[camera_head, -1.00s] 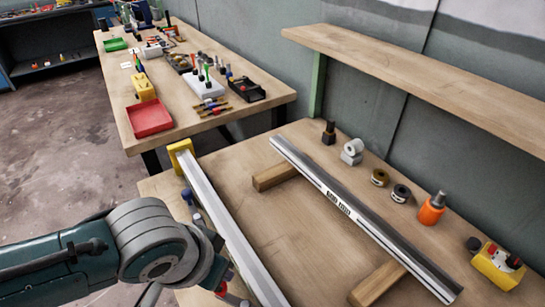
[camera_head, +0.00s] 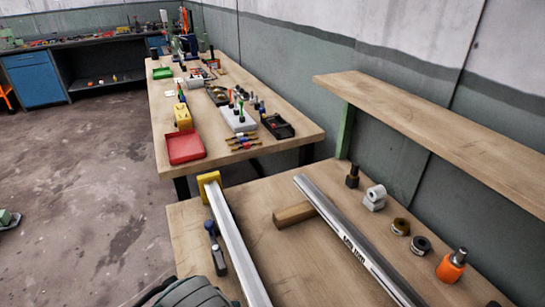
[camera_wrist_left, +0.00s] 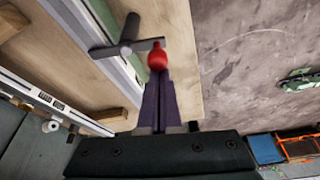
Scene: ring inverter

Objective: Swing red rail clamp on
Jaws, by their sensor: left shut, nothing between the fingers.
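The red rail clamp shows in the left wrist view as a rounded red tip (camera_wrist_left: 157,58) on a dark grey lever with a grey cross-handle (camera_wrist_left: 127,36), beside the long metal rail (camera_wrist_left: 90,38). My left gripper (camera_wrist_left: 160,76) is shut and empty, its dark fingers pointing at the red tip. The tips are at or very near it; I cannot tell whether they touch. In the head view only part of my left arm (camera_head: 190,293) shows at the bottom edge, and the red clamp is out of sight. My right gripper is in neither view.
In the head view a blue-handled clamp (camera_head: 214,246) stands beside the left rail (camera_head: 238,250), which has a yellow end block (camera_head: 209,186). A second rail (camera_head: 345,235) rests on a wood block (camera_head: 293,214). Small parts and an orange bottle (camera_head: 451,267) stand along the right.

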